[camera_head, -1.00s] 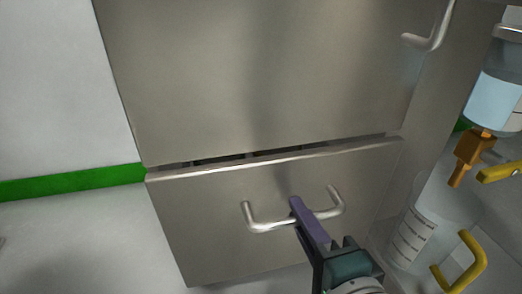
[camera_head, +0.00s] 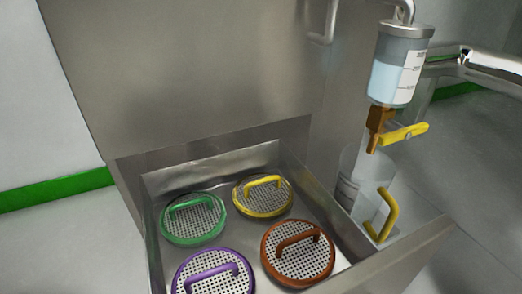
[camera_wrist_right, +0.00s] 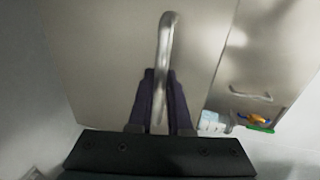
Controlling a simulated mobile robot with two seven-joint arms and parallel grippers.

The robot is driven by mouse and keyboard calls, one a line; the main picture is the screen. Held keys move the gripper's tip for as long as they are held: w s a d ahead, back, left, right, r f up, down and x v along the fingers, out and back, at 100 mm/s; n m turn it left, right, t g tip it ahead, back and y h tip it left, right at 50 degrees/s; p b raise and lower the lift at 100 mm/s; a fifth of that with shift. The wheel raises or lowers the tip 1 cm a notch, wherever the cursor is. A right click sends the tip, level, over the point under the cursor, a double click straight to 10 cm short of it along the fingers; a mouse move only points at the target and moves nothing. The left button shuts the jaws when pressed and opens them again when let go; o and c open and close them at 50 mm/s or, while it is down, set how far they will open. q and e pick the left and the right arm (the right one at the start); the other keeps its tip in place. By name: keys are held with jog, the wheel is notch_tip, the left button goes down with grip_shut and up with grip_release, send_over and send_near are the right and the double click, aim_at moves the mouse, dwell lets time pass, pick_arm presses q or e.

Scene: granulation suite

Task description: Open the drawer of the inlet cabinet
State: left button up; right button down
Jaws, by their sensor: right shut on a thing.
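The steel inlet cabinet (camera_head: 190,75) fills the upper middle of the head view. Its drawer (camera_head: 215,166) is pulled well out and its inside shows. In it lie round perforated discs with handles: green (camera_head: 193,218), yellow (camera_head: 262,196), brown (camera_head: 298,252) and purple (camera_head: 213,275). The drawer's front handle is out of the head view. In the right wrist view my right gripper (camera_wrist_right: 162,80) has its purple fingers shut around a steel bar handle (camera_wrist_right: 166,40) on a flat panel. My left gripper is in neither view.
A container of pale blue liquid (camera_head: 397,70) with a brown valve (camera_head: 377,122) and yellow lever (camera_head: 404,134) hangs right of the cabinet. Below it stands a clear jug with a yellow handle (camera_head: 386,215), close beside the drawer. Floor at the left is clear.

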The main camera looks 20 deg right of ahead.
jog(key=v, duration=0.2)
jog(key=f+v, duration=0.1)
jog(key=v, duration=0.2)
jog(key=shift+s, duration=0.25)
jog(key=c, duration=0.8)
grip_release()
jog(key=shift+c, duration=0.2)
jog(key=v, duration=1)
jog(key=shift+b, duration=0.35)
